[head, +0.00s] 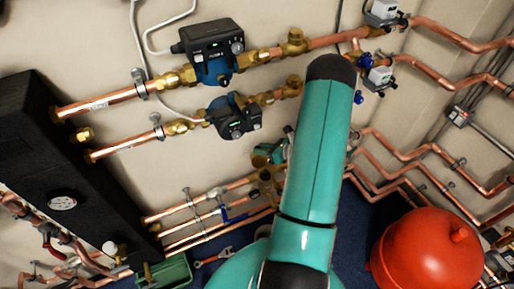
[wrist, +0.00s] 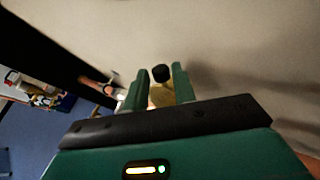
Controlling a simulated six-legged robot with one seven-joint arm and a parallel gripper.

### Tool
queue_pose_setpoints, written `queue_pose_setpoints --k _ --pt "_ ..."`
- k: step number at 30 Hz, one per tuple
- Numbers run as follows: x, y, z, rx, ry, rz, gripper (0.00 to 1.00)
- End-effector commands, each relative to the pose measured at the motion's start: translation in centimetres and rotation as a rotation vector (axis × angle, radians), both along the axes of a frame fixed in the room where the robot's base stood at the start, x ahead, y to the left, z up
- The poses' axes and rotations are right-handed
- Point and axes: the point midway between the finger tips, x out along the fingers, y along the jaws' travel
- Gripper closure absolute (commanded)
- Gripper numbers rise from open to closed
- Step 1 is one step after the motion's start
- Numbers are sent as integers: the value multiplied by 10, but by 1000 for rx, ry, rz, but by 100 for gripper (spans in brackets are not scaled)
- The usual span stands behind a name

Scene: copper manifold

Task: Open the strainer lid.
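In the wrist view, the two green fingers of my gripper (wrist: 160,82) stand apart, one on each side of a brass fitting (wrist: 161,96) with a black round cap (wrist: 161,73). This looks like the strainer and its lid, but I cannot be sure. The cap shows a small gap to each finger. Lower down, the brass fills most of the space between the fingers, and contact cannot be told. In the head view, my teal gripper (head: 270,153) is partly hidden behind my arm, close to brass fittings (head: 264,176) on the lower pipes.
Two pumps (head: 213,52) (head: 234,118) sit on copper pipes along the wall. A black tank (head: 45,150) stands at the left and a red vessel (head: 425,250) at the lower right. A green toolbox (head: 172,273) and a red wrench (head: 212,257) lie on the blue floor.

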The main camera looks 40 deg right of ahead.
Motion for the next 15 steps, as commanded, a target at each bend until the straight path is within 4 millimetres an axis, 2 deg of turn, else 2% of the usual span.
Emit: queue_pose_setpoints --k 3,6,15 --pt "15 5 -6 0 0 1 74" --pt "22 7 -9 1 -1 -1 74" --pt "25 7 -10 -1 0 -3 74"
